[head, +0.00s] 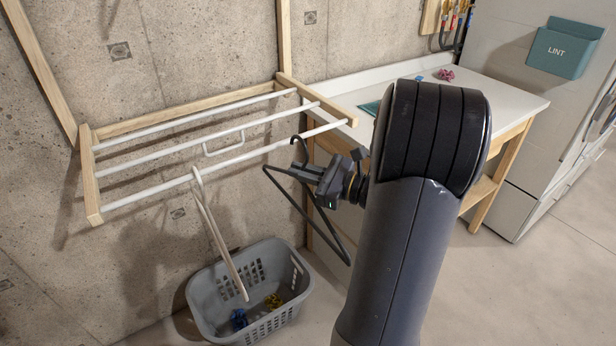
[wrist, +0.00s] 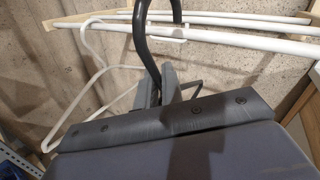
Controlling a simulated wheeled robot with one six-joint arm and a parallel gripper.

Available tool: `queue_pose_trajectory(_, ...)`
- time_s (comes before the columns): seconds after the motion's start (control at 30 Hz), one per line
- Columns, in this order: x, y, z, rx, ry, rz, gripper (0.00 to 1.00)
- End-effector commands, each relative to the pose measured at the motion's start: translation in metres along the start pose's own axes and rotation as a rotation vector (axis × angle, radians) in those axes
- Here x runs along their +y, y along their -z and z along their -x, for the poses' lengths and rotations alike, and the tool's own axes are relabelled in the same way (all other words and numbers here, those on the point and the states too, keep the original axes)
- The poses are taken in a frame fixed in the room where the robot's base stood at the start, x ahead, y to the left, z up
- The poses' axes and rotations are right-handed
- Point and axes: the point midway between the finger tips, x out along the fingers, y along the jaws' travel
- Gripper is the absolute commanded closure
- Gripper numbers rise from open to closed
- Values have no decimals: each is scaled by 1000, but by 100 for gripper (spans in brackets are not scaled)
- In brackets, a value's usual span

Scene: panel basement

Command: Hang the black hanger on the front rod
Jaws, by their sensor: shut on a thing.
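The black hanger (head: 307,213) is held in my gripper (head: 312,172), its triangular body hanging below and its hook up. In the head view the hook overlaps the front rod (head: 250,154) near its right end. In the wrist view my gripper (wrist: 163,88) is shut on the hanger's neck, and the black hook (wrist: 143,50) rises past the white front rod (wrist: 250,43). The hook's top is cut off there, so I cannot tell whether it rests over the rod or only beside it.
A white hanger (head: 220,245) hangs on the front rod to the left. The wooden rack frame (head: 90,180) is on the wall. A grey laundry basket (head: 205,300) with a few coloured items stands below. A white-topped table (head: 500,98) is at right, partly behind my arm.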

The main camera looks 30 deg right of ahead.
Motion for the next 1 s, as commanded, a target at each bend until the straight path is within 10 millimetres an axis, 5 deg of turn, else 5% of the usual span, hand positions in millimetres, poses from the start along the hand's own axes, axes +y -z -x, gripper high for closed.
queue_pose_trajectory(0.87,-35,10,-61,-1,-2,0,100)
queue_pose_trajectory(1.0,-31,25,-60,-1,0,-1,100)
